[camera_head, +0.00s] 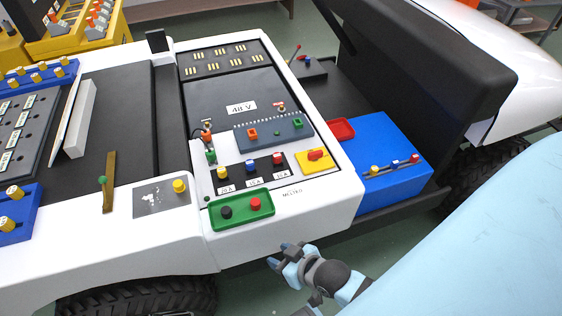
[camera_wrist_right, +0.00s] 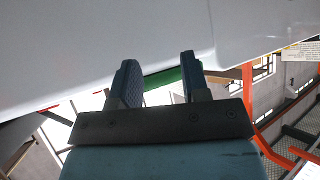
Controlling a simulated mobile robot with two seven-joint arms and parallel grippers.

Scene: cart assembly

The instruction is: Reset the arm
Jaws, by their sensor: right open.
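My right gripper (camera_head: 280,256) is at the lower middle of the head view, beside the near side of the white cart (camera_head: 300,212) and below its top edge. In the right wrist view my right gripper (camera_wrist_right: 158,82) shows two dark blue fingers, apart, with nothing between them. The white underside or side panel of the cart (camera_wrist_right: 90,40) fills the upper part of that view, close to the fingertips. Whether the fingertips touch it cannot be told. My left gripper is not in view.
The cart top holds a green tray (camera_head: 240,220) with a black and a red knob, a 48 V panel (camera_head: 235,92) and a yellow switch block (camera_head: 313,167). A blue box (camera_head: 385,190) stands to the right. A black seat back (camera_head: 430,60) rises behind it.

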